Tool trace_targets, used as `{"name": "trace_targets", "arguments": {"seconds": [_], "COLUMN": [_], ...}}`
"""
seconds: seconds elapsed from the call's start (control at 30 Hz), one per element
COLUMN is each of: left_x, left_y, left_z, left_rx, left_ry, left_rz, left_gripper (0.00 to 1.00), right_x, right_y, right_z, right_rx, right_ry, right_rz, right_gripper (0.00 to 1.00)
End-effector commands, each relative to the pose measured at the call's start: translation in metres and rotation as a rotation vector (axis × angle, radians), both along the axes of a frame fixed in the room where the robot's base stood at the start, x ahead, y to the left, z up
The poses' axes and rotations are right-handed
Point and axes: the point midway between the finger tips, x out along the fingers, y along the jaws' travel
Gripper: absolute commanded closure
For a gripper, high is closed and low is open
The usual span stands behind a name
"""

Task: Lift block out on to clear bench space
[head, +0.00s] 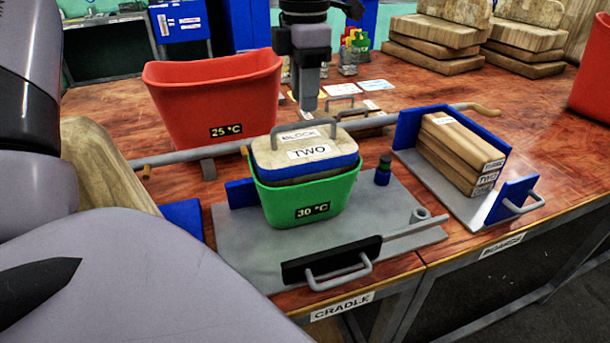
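The block (270,158) is a pale wooden piece with a blue band, a grey arched handle (304,122) and labels reading BLOCK and TWO. It sits in the top of a green tub (275,208) marked 30 °C, its lower part hidden by the tub. The tub stands on the grey cradle plate (240,245). My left gripper (309,103) points down just above and behind the handle in the picture, and seems to be apart from it. Its fingers overlap in this view, so their gap cannot be seen. My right gripper is not in view.
A red tub (210,95) marked 25 °C stands behind left. A tray (425,175) with stacked boards is at right, labelled BOARDS. A grey bar (385,119) runs behind the green tub. Bare bench (440,90) shows at back right. My arm covers the left.

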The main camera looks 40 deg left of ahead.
Motion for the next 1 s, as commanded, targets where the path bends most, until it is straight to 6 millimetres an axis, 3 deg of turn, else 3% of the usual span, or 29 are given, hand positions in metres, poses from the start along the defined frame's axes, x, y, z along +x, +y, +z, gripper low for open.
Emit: {"name": "trace_targets", "arguments": {"seconds": [0.4,0.7,0.77,0.8,0.83,1.0], "left_x": [-0.004,-0.003,-0.003,-0.003,-0.003,-0.003], "left_y": [-0.003,-0.003,-0.003,-0.003,-0.003,-0.003], "left_z": [-0.056,-0.062,-0.062,-0.062,-0.061,-0.061], "left_rx": [-0.004,-0.004,-0.004,-0.004,-0.004,-0.004], "left_ry": [0.002,-0.001,-0.001,-0.001,-0.001,-0.001], "left_rz": [0.003,0.003,0.003,0.003,0.003,0.003], "left_gripper": [0.66,0.66,0.82,0.95,1.00,1.00], "right_x": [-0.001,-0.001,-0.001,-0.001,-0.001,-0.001], "right_y": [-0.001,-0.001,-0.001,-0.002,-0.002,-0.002], "right_z": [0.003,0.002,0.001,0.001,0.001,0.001], "right_rx": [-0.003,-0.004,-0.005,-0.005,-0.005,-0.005], "right_ry": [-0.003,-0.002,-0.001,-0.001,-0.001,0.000], "right_rz": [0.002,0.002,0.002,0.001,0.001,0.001], "right_gripper": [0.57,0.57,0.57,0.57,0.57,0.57]}}
